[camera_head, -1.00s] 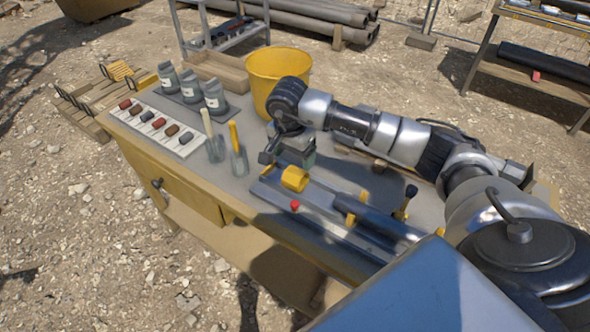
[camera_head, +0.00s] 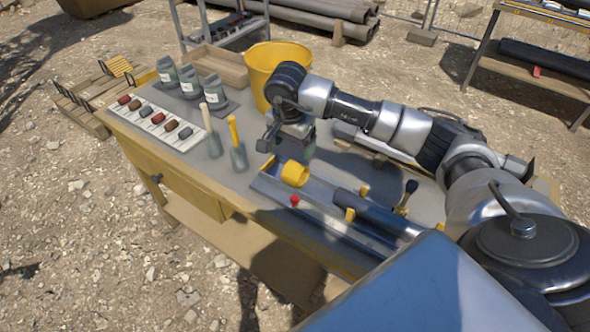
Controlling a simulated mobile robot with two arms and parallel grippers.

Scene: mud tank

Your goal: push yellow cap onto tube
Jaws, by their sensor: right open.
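The yellow cap (camera_head: 295,173) is a short, wide ring lying at the far end of the grey rail fixture (camera_head: 268,186) on the workbench. The dark blue-grey tube (camera_head: 380,214) lies along the same fixture to the lower right, with a visible gap between its near end and the cap. My right gripper (camera_head: 287,142) is open and empty, pointing down just behind the cap and apart from it in the picture. Its exact height over the bench is hard to tell. My left gripper is not in view.
A red knob (camera_head: 294,200) and yellow clamps (camera_head: 350,215) sit by the tube. A yellow bucket (camera_head: 262,68) stands behind my right gripper. Two trowels (camera_head: 237,145), several grey bottles (camera_head: 190,80) and a white sample board (camera_head: 185,143) occupy the bench's left part.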

